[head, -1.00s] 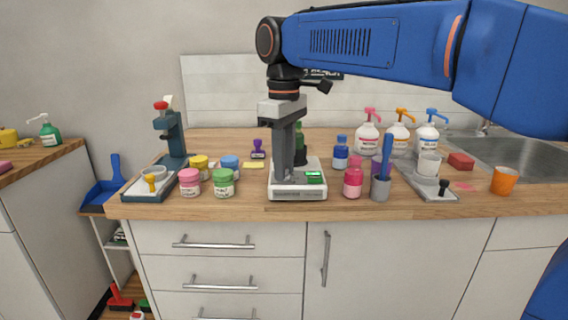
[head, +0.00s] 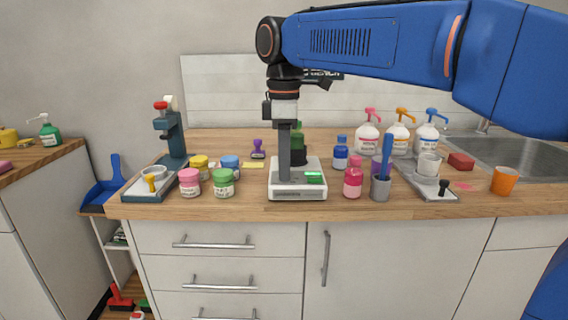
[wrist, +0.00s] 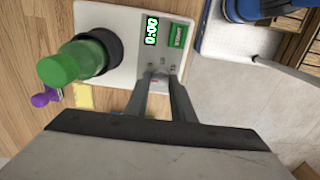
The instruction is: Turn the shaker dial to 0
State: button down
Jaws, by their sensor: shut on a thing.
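The white shaker (head: 311,192) stands near the counter's front edge, below my gripper (head: 285,179). It also shows in the wrist view (wrist: 110,18), where its small display (wrist: 151,31) reads 0:00, beside a green button (wrist: 179,36).
Pink (head: 190,182) and green-lidded (head: 223,183) jars stand left of the shaker. A pink bottle (head: 353,178) and a grey cup (head: 380,188) with a blue item stand close on the right. The counter's front edge is just before the shaker.

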jog(key=c, duration=1.5)
grip_release()
jog(key=shift+r, duration=0.1)
notch_tip(320, 180, up, 17)
jog(key=shift+r, duration=0.1)
